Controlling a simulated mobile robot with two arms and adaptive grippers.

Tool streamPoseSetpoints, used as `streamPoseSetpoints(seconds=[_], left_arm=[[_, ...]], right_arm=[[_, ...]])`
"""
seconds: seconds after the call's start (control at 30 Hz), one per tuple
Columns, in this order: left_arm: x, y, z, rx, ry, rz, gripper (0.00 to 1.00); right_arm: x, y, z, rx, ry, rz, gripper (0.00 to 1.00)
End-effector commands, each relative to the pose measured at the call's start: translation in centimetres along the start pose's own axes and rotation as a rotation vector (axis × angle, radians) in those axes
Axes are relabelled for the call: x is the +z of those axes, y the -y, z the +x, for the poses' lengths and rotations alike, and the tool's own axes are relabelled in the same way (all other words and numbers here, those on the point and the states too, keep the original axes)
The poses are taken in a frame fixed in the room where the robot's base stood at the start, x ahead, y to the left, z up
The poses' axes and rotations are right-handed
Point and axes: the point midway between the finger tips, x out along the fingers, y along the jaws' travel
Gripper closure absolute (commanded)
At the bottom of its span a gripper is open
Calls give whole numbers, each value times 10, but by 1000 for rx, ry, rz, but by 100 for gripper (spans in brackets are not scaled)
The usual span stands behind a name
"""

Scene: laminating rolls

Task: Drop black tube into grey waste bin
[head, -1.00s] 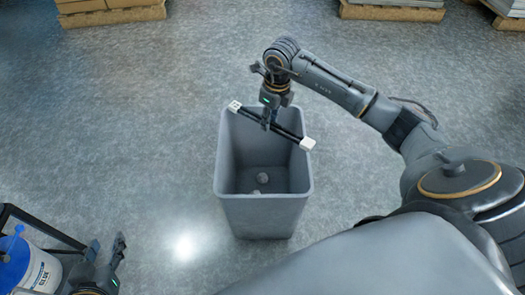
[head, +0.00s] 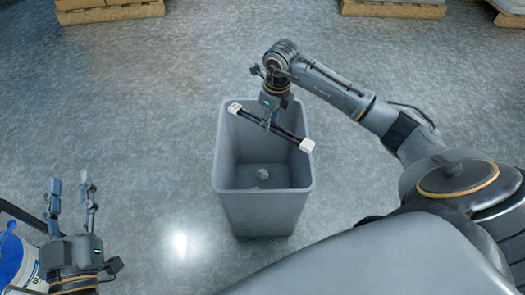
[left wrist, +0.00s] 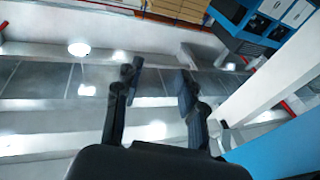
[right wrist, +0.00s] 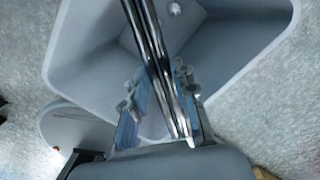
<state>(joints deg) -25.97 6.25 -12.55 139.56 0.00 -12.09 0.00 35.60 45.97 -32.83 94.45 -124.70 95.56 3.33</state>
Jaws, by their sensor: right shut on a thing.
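The black tube (head: 288,134) has white end pieces and lies roughly level, slanting down to the right in the head view. My right gripper (head: 268,120) is shut on the tube near its middle and holds it over the mouth of the grey waste bin (head: 264,212). In the right wrist view the tube (right wrist: 150,45) passes between the fingers (right wrist: 160,95), with the bin (right wrist: 85,60) below. My left gripper (head: 73,196) is open and empty at the lower left, apart from the bin. It also shows open in the left wrist view (left wrist: 157,82).
A small grey lump (head: 262,174) lies inside the bin. A white and blue glue bucket (head: 22,262) stands at the lower left, partly hidden by my left gripper. Pallets (head: 110,12) stand at the back. The floor around the bin is clear.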

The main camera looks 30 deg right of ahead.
Motion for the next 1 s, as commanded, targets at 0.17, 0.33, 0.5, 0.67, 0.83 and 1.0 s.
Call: streamPoseSetpoints(seconds=[0.17, 0.33, 0.5, 0.67, 0.83, 1.0], left_arm=[[-8, -1, 0, 2, -46, -2, 60], [-9, -1, 0, 3, -51, -2, 60], [-9, -1, 0, 3, -50, -2, 60], [-9, -1, 0, 2, -50, -1, 60], [-9, -1, 0, 2, -49, -1, 60], [-9, -2, 0, 3, -51, -2, 60]], right_arm=[[0, 0, 2, 0, 1, 0, 100], [0, 0, 2, 0, 1, 0, 100], [0, 0, 2, 0, 1, 0, 63], [0, 0, 2, 0, 1, 0, 47], [0, 0, 2, 0, 0, 0, 47], [0, 1, -6, -3, 2, 0, 47]])
